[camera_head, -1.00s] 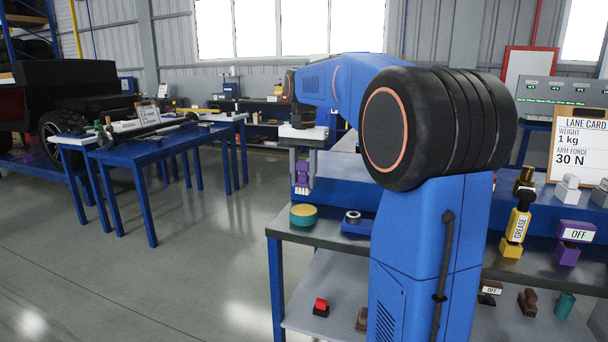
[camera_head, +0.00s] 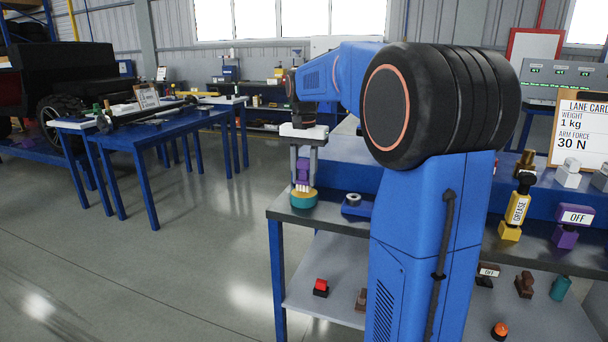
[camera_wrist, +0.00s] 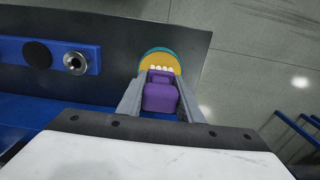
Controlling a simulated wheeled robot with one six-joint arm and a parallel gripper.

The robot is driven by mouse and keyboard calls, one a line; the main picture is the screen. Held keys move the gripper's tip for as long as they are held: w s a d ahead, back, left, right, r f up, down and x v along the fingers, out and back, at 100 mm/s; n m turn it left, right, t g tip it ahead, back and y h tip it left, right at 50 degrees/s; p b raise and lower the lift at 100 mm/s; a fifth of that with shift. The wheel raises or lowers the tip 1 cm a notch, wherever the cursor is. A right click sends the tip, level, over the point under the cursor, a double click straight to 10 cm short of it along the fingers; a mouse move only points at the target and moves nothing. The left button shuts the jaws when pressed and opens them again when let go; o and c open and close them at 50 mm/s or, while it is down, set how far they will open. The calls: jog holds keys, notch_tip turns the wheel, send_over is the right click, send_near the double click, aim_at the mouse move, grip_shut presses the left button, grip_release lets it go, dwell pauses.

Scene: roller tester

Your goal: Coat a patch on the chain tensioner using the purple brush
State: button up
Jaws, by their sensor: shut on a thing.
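My gripper (camera_head: 303,170) is shut on the purple brush (camera_head: 303,172), which hangs upright with its pale bristles down. The bristles are at the top of a round teal tin with a yellow face (camera_head: 304,200) near the left end of the workbench. In the wrist view the purple brush (camera_wrist: 160,94) sits between the two grey fingers, its bristle tips over the yellow face of the tin (camera_wrist: 158,60). I cannot tell whether the bristles press on it. I cannot single out the chain tensioner with certainty.
A blue block with a metal ring (camera_head: 356,204) lies just right of the tin. A yellow grease bottle (camera_head: 517,208) and a purple OFF block (camera_head: 570,222) stand further right. The lower shelf (camera_head: 335,290) holds small items. A blue table (camera_head: 160,140) stands across open floor.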

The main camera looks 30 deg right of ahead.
aim_at(304, 160)
jog(key=shift+f, duration=0.55)
dwell(1.9)
jog(key=shift+r, duration=3.5)
